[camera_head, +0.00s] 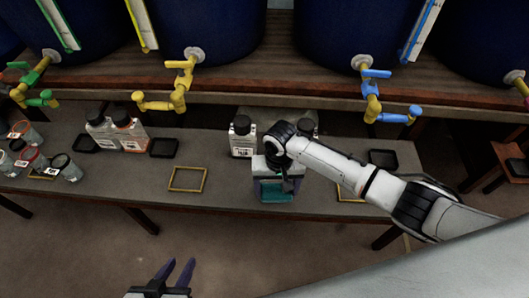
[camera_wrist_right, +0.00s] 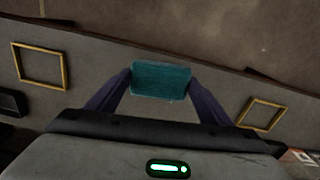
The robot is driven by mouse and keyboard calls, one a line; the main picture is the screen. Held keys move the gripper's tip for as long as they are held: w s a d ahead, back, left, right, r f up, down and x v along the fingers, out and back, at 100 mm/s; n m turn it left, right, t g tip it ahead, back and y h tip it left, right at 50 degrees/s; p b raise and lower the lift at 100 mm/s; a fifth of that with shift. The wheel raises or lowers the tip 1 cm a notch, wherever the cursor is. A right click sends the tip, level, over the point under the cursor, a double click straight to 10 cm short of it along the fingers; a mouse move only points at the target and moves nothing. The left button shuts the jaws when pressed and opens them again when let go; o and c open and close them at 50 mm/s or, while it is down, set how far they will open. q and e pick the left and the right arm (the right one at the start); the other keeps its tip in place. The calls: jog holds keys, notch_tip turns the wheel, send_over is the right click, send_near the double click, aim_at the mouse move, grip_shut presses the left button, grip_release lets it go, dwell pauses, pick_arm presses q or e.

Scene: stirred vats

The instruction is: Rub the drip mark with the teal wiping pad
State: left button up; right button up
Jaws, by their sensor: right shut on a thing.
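The teal wiping pad (camera_wrist_right: 160,80) is held between the two purple fingers of my right gripper (camera_wrist_right: 160,84) in the wrist view. In the head view the pad (camera_head: 276,190) is below my right wrist, over the front part of the grey bench (camera_head: 225,205). I cannot tell whether the pad touches the bench. My left gripper (camera_head: 176,273) is at the bottom of the head view, its two purple fingers apart and empty, in front of the bench. I cannot make out the drip mark in either view; the pad or arm may hide it.
Yellow frames lie on the bench left (camera_head: 188,179) and right (camera_head: 348,193) of the pad. White bottles (camera_head: 242,140) stand behind my right gripper. Dark trays (camera_head: 164,148) and several jars (camera_head: 66,168) are at left. Yellow (camera_head: 178,85) and blue (camera_head: 373,95) taps project from the vats above.

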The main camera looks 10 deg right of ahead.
jog(key=shift+r+p, duration=1.1)
jog(key=shift+r, duration=0.2)
